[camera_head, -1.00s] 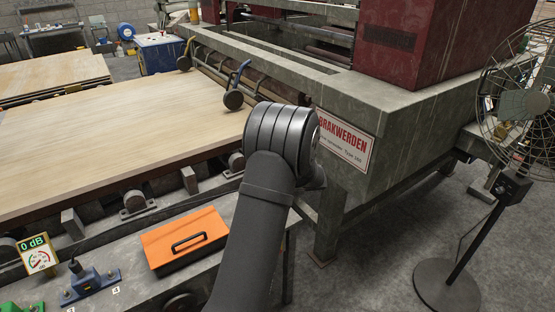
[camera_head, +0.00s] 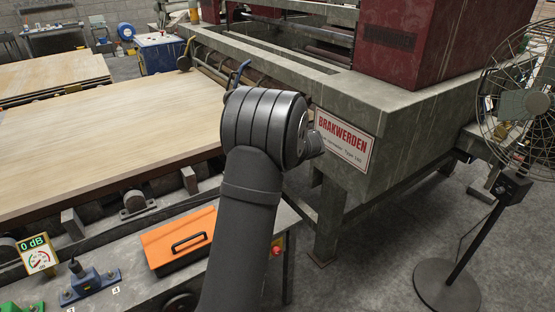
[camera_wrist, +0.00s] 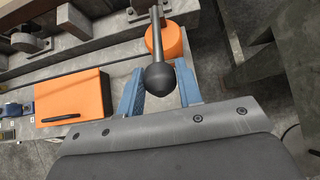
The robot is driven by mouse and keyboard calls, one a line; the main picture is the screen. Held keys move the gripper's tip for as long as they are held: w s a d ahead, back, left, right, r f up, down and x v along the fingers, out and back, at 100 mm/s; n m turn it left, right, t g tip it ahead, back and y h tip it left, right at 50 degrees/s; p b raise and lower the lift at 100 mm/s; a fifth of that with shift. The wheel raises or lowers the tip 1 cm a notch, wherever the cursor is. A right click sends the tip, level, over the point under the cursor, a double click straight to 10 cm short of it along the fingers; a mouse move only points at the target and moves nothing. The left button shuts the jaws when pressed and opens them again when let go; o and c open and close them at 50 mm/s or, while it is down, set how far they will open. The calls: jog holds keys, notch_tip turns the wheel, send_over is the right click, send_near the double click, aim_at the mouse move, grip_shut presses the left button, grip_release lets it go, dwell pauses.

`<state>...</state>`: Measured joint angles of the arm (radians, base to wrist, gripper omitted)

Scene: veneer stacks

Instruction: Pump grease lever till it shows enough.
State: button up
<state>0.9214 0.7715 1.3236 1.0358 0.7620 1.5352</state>
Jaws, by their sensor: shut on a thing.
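In the wrist view, a black ball knob (camera_wrist: 160,77) tops a dark lever (camera_wrist: 156,25). My gripper (camera_wrist: 158,72) has its blue fingers on either side of the knob and is shut on it. An orange round part (camera_wrist: 172,41) sits behind the lever; I cannot tell how they join. In the head view my arm hides the gripper and the lever. A small gauge panel (camera_head: 38,254) at the left reads "0 dB" above a dial with coloured marks; the needle is too small to read well.
An orange case (camera_head: 180,242) lies on the grey bench beside my arm, also in the wrist view (camera_wrist: 72,96). A blue device (camera_head: 90,284) stands left of it. A large machine (camera_head: 400,120) rises behind, with a veneer stack (camera_head: 100,130) to its left. A fan (camera_head: 525,105) stands at right.

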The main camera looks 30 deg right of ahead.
jog(key=o, duration=0.9)
jog(key=shift+o, duration=0.2)
jog(key=v, duration=0.7)
